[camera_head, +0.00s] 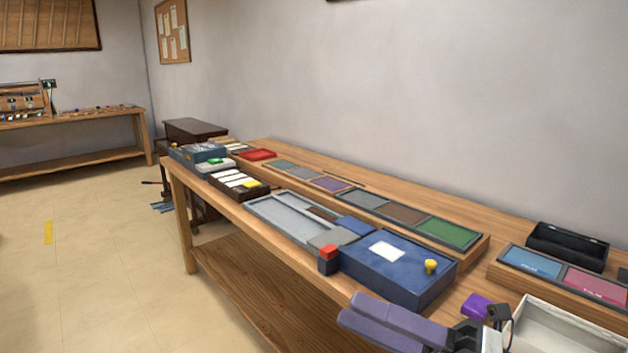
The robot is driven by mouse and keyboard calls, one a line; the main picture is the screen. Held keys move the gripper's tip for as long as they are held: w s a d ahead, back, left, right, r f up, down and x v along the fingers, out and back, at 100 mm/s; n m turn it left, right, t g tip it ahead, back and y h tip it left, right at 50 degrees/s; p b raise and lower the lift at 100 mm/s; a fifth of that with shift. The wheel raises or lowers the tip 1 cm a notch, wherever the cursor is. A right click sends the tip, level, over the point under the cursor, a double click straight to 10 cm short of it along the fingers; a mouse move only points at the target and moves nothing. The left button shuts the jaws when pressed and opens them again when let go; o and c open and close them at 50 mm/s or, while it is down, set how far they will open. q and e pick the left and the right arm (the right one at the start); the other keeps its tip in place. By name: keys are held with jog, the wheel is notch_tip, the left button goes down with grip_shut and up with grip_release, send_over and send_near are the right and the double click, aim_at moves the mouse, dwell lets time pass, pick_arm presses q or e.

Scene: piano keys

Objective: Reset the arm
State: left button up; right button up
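My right gripper (350,311) is in the bottom right of the head view, over the front edge of the long wooden table (215,202). Two purple-grey finger-like parts lie side by side and point left, with black linkage behind them. I see nothing held at their tips, but the angle does not show whether they are apart or together. The blue box (396,276) with a yellow knob and a white label sits just beyond the gripper. My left gripper and arm are out of view.
A small purple block (477,305) and a white open box (565,330) are right of the gripper. Grey trays (288,213), coloured panels (405,214) and a black case (567,246) crowd the table. The floor (90,270) at left is mostly clear.

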jog(key=d+f+m+t+h, duration=0.3)
jog(key=f+m+h, duration=0.2)
jog(key=f+m, duration=0.3)
jog(key=w+d+f+m+t+h, duration=0.1)
jog(key=d+f+m+t+h, duration=0.1)
jog(key=f+m+t+h, duration=0.5)
jog(key=d+f+m+h, duration=0.25)
jog(key=f+m, duration=0.25)
jog(key=m, duration=0.6)
jog(key=s+d+f+m+g+h+p, duration=0.1)
jog(key=s+f+m+g+h, duration=0.2)
jog(key=s+f, duration=1.4)
notch_tip(320, 180, down, 2)
jog(key=m+g, duration=0.4)
jog(key=m, duration=0.2)
jog(key=shift+f+g+h, duration=0.15)
jog(key=shift+g+h, duration=0.2)
jog(key=shift+g, duration=0.05)
jog(key=shift+w, duration=0.1)
